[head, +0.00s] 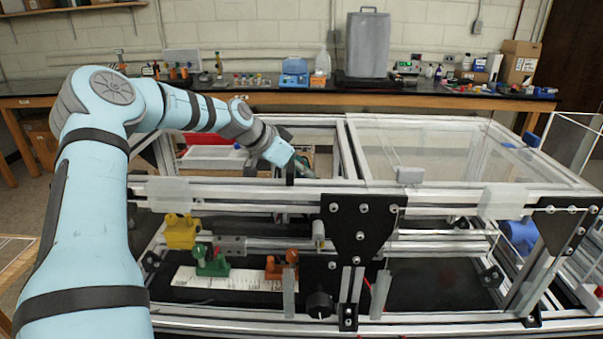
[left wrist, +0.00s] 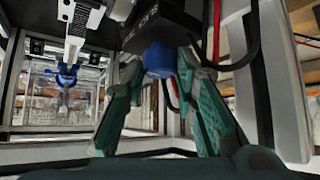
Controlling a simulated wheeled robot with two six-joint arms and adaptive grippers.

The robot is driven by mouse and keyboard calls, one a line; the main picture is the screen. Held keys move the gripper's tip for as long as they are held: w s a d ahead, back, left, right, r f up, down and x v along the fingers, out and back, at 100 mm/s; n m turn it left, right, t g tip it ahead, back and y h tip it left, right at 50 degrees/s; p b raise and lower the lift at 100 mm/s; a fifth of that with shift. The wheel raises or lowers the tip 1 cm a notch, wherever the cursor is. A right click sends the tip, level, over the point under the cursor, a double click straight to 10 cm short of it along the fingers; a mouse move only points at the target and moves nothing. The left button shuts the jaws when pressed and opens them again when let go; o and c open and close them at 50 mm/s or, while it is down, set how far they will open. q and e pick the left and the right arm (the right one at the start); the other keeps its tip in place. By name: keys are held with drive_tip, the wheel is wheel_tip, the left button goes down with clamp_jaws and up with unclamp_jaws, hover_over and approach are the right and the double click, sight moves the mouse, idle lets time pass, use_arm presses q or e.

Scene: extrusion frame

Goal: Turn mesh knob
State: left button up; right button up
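A blue knob (left wrist: 160,60) hangs below a black box (left wrist: 160,22) with lettering in the left wrist view. I take this knob to be the mesh knob. My left gripper (left wrist: 160,68) has its two teal fingers spread, with the tips on either side of the knob. Small gaps seem to show, and I cannot tell whether either finger touches it. In the head view my left gripper (head: 300,164) reaches down behind the front top rail of the frame, partly hidden, and the blue knob cannot be made out there. My right gripper is not in view.
The aluminium extrusion frame (head: 440,187) surrounds the work area, with a clear panel (head: 450,150) on its right top. A black knob (head: 320,305) sits low on the front. Yellow (head: 181,231), green (head: 212,262) and orange (head: 275,267) parts stand inside. Cables (left wrist: 235,50) hang near the fingers.

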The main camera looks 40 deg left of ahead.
use_arm(q)
drive_tip(key=o, duration=0.4)
drive_tip(key=shift+w, duration=0.15)
drive_tip(key=v, duration=1.1)
drive_tip(key=shift+s+r, duration=0.3)
drive_tip(key=shift+a, duration=0.1)
